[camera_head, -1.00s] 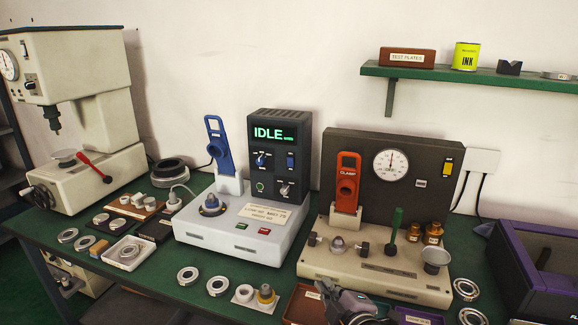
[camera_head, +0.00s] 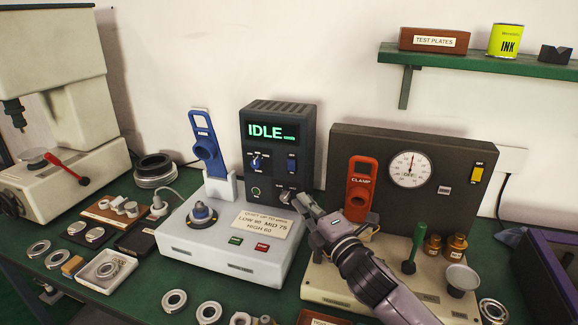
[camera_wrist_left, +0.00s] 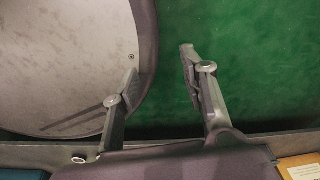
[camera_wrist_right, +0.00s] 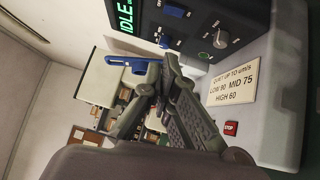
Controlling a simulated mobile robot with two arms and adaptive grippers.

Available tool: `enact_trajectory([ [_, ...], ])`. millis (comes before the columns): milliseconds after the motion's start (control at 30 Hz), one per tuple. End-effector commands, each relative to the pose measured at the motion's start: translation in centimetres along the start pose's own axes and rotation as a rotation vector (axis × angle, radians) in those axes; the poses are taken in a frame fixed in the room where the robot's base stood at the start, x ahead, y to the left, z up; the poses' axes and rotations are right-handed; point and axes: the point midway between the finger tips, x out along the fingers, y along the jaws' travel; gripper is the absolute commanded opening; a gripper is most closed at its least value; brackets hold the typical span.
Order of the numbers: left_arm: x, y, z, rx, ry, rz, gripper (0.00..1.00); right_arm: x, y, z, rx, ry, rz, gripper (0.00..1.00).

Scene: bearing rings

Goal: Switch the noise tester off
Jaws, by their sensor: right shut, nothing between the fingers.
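The noise tester is a white box (camera_head: 215,255) with a dark upright panel (camera_head: 280,118) behind it. Its lit green display (camera_head: 272,131) reads IDLE. The panel carries a blue rocker switch (camera_head: 291,163), a blue knob (camera_head: 255,161) and a silver knob, clear in the right wrist view (camera_wrist_right: 220,38). My right gripper (camera_head: 302,200) is shut and empty, in front of the panel's lower right corner, near the silver knob; I cannot tell if they touch. Its fingers (camera_wrist_right: 160,75) meet in the right wrist view. My left gripper (camera_wrist_left: 160,72) is open and empty over the green surface.
A blue lever arm (camera_head: 205,145) stands on the tester's left. The clamp device (camera_head: 400,270) with its orange lever (camera_head: 360,190) is close on the right, under my right arm. Loose rings (camera_head: 174,301) lie in front. A green shelf (camera_head: 470,63) is above right.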

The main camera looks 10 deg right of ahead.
Motion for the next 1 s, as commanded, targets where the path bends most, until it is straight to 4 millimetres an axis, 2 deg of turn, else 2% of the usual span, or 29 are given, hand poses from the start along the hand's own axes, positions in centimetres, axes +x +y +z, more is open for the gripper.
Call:
enact_trajectory([
  [100, -0.1, 0.4, 2.2, 0.000, -0.032, 0.005, 0.40, 0.0, 0.0, 0.0, 0.001, 0.000, 0.000, 0.00],
  [267, -0.3, 0.7, 4.0, 0.000, -0.059, 0.008, 0.40, 0.2, 0.0, 0.0, 0.002, -0.001, -0.001, 0.00],
  [467, -0.7, 0.6, 3.2, 0.000, -0.047, 0.007, 0.40, 2.5, 0.2, 0.0, 0.002, -0.001, 0.000, 0.00],
  [700, -1.2, 0.2, 0.8, 0.000, -0.010, 0.003, 0.40, 6.9, 0.2, 0.0, 0.003, -0.001, 0.000, 0.00],
  [900, -1.6, 0.3, 1.1, 0.000, -0.017, 0.004, 0.40, 10.2, 0.2, 0.0, 0.003, -0.001, -0.001, 0.00],
  [1000, -2.1, 0.3, 1.5, 0.000, -0.024, 0.005, 0.40, 11.2, 0.2, 1.2, -0.001, -0.003, -0.002, 0.00],
])
